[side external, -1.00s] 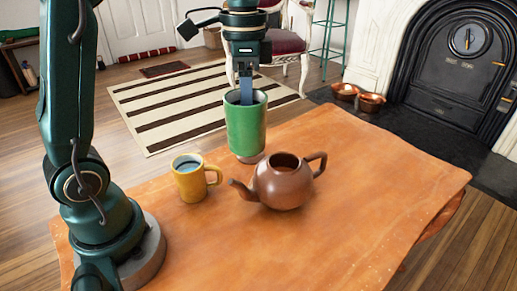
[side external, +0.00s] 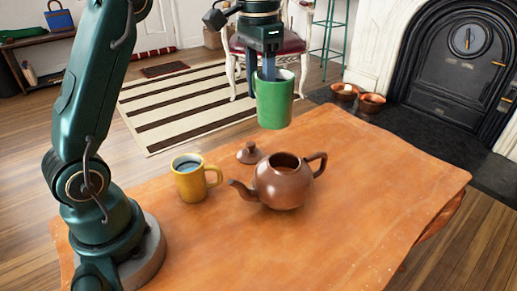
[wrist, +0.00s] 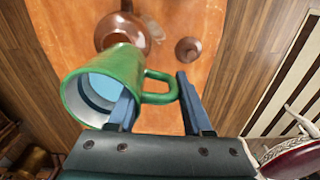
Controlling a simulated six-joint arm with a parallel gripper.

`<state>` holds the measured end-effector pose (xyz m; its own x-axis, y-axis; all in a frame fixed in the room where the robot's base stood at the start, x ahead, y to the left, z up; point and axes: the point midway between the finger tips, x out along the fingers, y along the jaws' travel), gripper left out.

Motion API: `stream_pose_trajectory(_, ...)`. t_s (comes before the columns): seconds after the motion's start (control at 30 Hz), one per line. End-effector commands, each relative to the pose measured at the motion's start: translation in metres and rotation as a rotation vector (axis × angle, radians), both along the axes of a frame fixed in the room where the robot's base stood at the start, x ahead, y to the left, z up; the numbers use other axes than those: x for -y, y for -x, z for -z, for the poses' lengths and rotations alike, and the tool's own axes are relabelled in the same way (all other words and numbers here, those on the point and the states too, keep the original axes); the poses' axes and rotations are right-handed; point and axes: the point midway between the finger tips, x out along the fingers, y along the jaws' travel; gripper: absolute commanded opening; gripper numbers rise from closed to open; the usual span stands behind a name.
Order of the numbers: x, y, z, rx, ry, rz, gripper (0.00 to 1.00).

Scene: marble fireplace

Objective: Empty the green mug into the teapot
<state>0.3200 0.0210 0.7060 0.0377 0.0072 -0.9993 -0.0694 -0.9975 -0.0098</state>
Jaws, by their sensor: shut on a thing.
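The green mug (side external: 275,103) hangs in the air above the far side of the table, roughly upright, behind the teapot in the side view. My gripper (side external: 259,72) is shut on its handle side; one finger shows at the mouth and the other outside the handle. In the wrist view the mug (wrist: 125,68) holds pale blue liquid, and my gripper's fingers (wrist: 160,98) flank its handle. The brown teapot (side external: 283,186) stands upright on the table, its top open and spout toward the left. The mug partly hides the teapot (wrist: 115,30) in the wrist view.
The teapot lid (side external: 250,154) lies on the table behind the teapot. A yellow mug (side external: 188,182) with dark liquid stands left of the spout. The wooden table (side external: 360,220) is clear at its front and right. Copper pots (side external: 371,103) sit on the hearth.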

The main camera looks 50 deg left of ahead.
Motion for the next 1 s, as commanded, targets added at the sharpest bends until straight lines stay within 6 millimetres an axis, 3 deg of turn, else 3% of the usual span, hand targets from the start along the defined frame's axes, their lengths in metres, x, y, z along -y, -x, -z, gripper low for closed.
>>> stream_pose_trajectory(0.1, -0.007, -0.018, 0.008, -0.003, 0.001, 0.001, 0.00)
stream_pose_trajectory(0.3, -0.015, -0.034, 0.024, -0.015, 0.003, -0.005, 0.00)
stream_pose_trajectory(0.87, -0.017, -0.034, 0.064, -0.040, 0.009, -0.011, 0.00)
stream_pose_trajectory(1.0, -0.021, -0.038, 0.049, 0.057, -0.127, -0.006, 0.00)
